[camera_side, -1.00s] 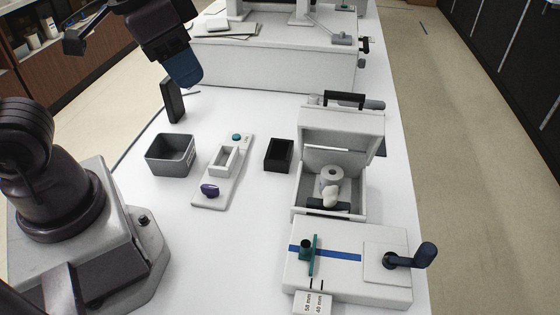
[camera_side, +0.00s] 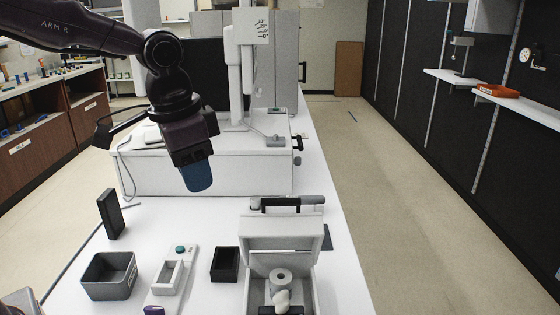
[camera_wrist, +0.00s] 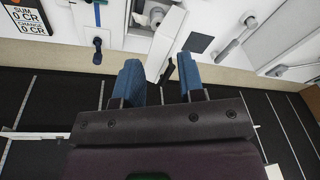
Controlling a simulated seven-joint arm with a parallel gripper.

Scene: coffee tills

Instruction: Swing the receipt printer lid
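The receipt printer is a pale box with its lid (camera_side: 285,228) standing raised and a white paper roll (camera_side: 281,276) inside; its front is cut off by the side view's lower edge. A black bar handle (camera_side: 294,203) sits at the lid's top. In the wrist view the lid (camera_wrist: 166,38) and its dark handle (camera_wrist: 167,72) show beyond the fingertips, in the gap between them. My gripper (camera_side: 198,178) hangs above the counter, left of the lid and apart from it. In the wrist view its two blue fingers (camera_wrist: 159,63) are spread, with nothing held.
A grey bin (camera_side: 109,277), a small black tray (camera_side: 225,264) and a pale panel with a teal button (camera_side: 180,249) stand left of the printer. An upright black block (camera_side: 110,214) stands further left. A large white machine (camera_side: 215,165) fills the counter's back.

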